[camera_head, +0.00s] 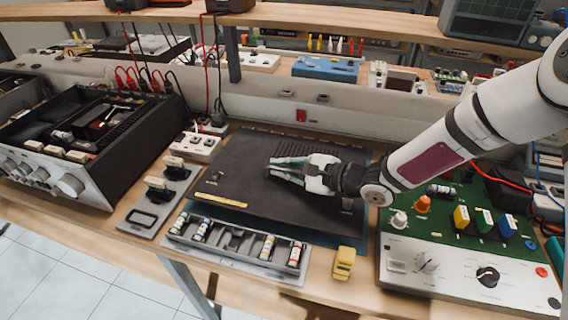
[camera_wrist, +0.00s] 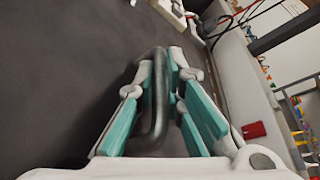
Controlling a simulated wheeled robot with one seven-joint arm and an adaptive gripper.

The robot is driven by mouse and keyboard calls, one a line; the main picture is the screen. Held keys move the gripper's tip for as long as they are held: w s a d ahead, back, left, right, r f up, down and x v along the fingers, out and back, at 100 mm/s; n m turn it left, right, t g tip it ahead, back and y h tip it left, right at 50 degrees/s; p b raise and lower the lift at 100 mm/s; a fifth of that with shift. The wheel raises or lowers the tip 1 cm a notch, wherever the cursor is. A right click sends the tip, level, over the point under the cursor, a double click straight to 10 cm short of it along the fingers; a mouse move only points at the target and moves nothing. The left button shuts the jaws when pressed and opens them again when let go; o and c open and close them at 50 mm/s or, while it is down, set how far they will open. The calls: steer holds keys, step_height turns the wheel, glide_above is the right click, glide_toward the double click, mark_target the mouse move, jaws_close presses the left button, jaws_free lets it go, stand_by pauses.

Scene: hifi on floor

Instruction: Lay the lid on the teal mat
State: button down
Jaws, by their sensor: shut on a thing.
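The lid (camera_head: 235,160) is a wide dark grey panel with vent slots near its back edge and a yellow label at its front left. It lies flat over the teal mat (camera_head: 325,236), covering most of it; a strip of mat shows along the front. I cannot tell whether the lid touches the mat or hovers just above it. My gripper (camera_head: 272,167) is over the lid, reaching in from the right. In the wrist view, the teal fingers of my gripper (camera_wrist: 163,85) are shut on the lid's dark curved handle (camera_wrist: 156,110).
An open hi-fi amplifier (camera_head: 90,145) stands at the left. A grey tray (camera_head: 235,252) of small parts and a yellow block (camera_head: 344,263) lie in front. A green circuit panel with knobs (camera_head: 470,250) is at the right. A power strip (camera_head: 195,146) and a shelf are behind.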

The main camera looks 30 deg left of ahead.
steer(key=shift+f, duration=0.2)
steer(key=c, duration=1.6)
jaws_free()
steer(key=shift+f, duration=0.1)
steer(key=shift+d, duration=0.15)
